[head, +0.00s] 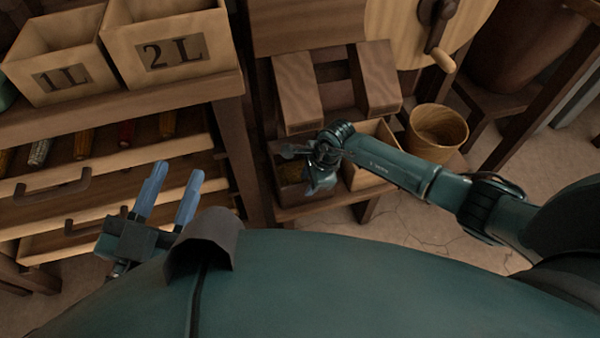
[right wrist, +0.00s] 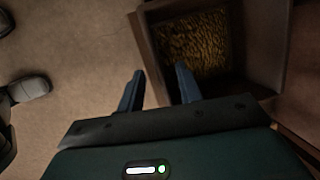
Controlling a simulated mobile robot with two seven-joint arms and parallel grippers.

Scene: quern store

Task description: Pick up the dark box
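The dark box (head: 287,193) stands on a low wooden stand below the mill, partly hidden by my right gripper (head: 308,172). In the right wrist view the dark box (right wrist: 268,45) is open at the top and has a layer of yellowish grain (right wrist: 195,42) inside. There my right gripper (right wrist: 159,68) is open, with its two fingers apart on either side of the box's near left wall. I cannot tell whether either finger touches the wall. My left gripper (head: 177,171) is open and empty, in front of the drawers at the left.
A lighter wooden box (head: 372,172) stands right beside the dark one. A round wooden bucket (head: 437,135) is further right. Bins marked 1L (head: 60,80) and 2L (head: 172,55) sit on the shelf at the left, above open drawers holding corn cobs (head: 83,143).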

